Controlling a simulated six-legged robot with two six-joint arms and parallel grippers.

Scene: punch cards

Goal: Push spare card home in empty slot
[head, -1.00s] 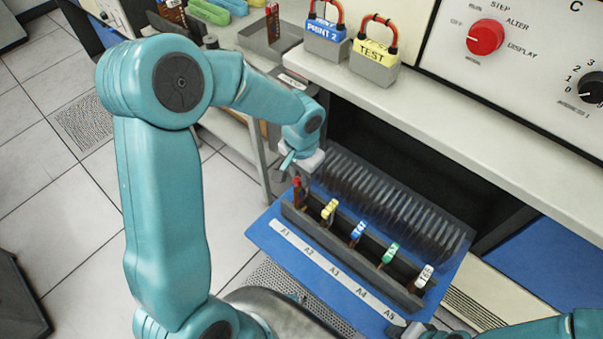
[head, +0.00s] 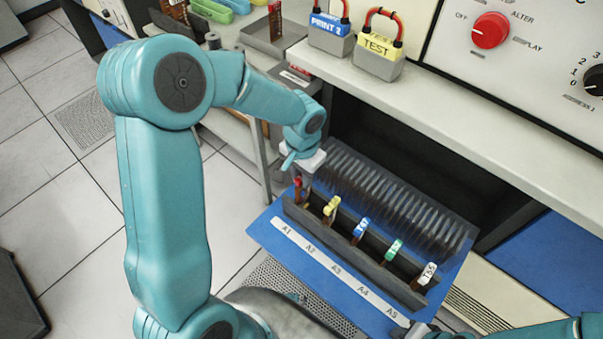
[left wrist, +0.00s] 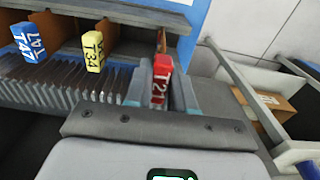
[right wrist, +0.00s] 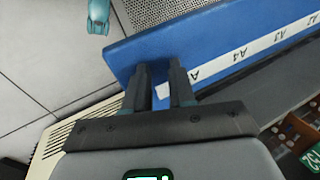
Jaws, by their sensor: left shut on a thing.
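The red-tagged card (left wrist: 161,72), marked like T21, is between the fingers of my left gripper (left wrist: 161,92) in the left wrist view. In the head view my left gripper (head: 303,172) is low over the A1 end of the card holder (head: 345,245), shut on the red card (head: 297,184). The card stands about upright at A1; its lower edge is hidden, so how deep it sits cannot be told. Yellow (head: 332,206), blue (head: 361,228), green (head: 394,248) and white (head: 428,272) tagged cards stand along A2 to A5. My right gripper (right wrist: 160,75) is open by the blue tray's label end.
The blue tray (head: 265,232) carries a row of dark plates (head: 400,210) behind the holder. A pale counter (head: 450,110) overhangs it, with PRINT 2 (head: 332,38) and TEST (head: 377,55) lock-like blocks on it. A side shelf (head: 235,130) stands left.

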